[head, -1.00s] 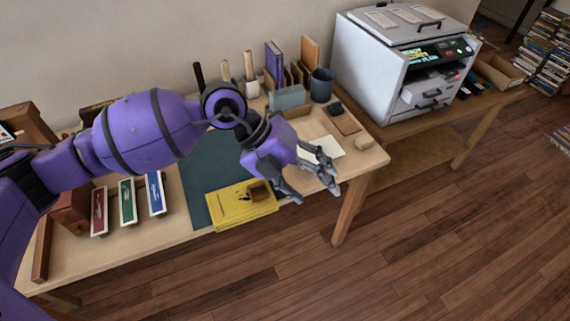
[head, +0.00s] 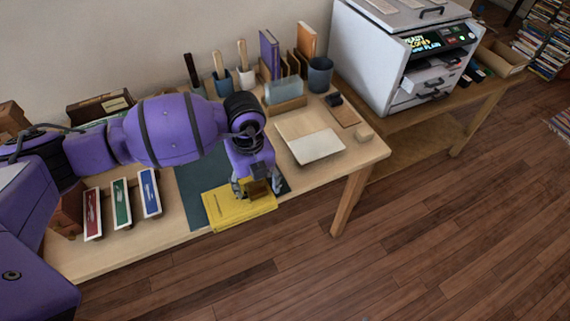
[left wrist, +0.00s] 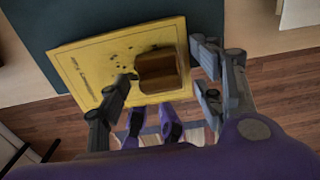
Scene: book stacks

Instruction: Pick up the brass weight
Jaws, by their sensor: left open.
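The brass weight (head: 258,189) is a small dark gold block standing on a yellow book (head: 228,212) near the table's front edge. It also shows in the left wrist view (left wrist: 158,72), near the book's edge. My left gripper (head: 258,187) is over the yellow book, pointing down, with its fingers on either side of the weight. The gripper partly hides the weight in the head view. My right gripper is not in view.
A dark green mat (head: 196,180) lies under the yellow book. Red, green and blue boxes (head: 121,204) stand to the left. A pale open tray or pad (head: 318,146) lies to the right. A grey printer (head: 400,60) stands on the farther table. The floor in front is clear.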

